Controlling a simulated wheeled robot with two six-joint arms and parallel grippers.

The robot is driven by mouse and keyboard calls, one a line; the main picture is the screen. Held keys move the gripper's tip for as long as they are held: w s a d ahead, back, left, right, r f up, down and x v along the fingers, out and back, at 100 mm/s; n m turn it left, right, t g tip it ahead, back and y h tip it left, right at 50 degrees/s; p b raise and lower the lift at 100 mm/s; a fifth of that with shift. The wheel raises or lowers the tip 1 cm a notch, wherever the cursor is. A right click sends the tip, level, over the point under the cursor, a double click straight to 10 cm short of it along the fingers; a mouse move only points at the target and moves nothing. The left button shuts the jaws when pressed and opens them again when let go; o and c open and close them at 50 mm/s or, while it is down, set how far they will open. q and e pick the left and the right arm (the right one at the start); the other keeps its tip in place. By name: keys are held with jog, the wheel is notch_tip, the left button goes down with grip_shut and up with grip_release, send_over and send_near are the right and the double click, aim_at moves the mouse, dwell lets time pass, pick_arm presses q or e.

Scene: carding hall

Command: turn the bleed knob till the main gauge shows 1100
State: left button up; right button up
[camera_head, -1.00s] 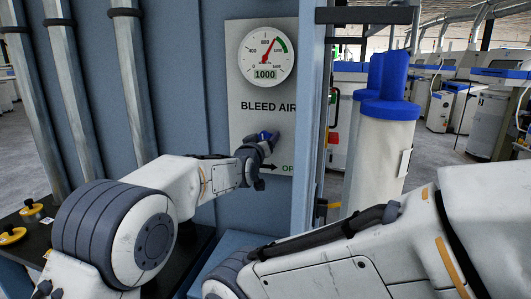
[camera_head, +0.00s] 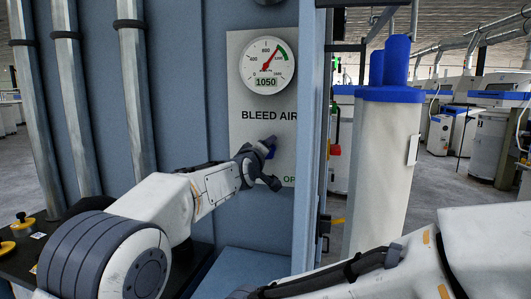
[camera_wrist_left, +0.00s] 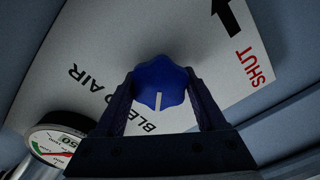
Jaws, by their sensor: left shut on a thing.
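The main gauge (camera_head: 268,58) is a round white dial on the panel with a red needle, a green band and a digital box that reads 1050. It shows in part in the left wrist view (camera_wrist_left: 60,143). Below it, the blue bleed knob (camera_wrist_left: 160,82) sits on the panel, its white mark pointing toward the bottom of the left wrist view. My left gripper (camera_wrist_left: 160,98) is shut on the knob, one finger on each side. In the head view my left gripper (camera_head: 258,165) mostly hides the knob. My right gripper is not in view.
The pale panel (camera_head: 240,100) bears the words BLEED AIR, and SHUT with a black arrow (camera_wrist_left: 226,14) in the left wrist view. A blue post (camera_head: 310,130) stands right of it.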

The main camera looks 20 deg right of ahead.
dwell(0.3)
pick_arm(q)
jog(key=o, duration=1.3)
jog(key=shift+s, duration=0.1)
jog(key=shift+s+a+b, duration=0.2)
jog(key=shift+b, duration=0.15)
jog(key=b+v, duration=0.4)
jog(key=v, duration=0.6)
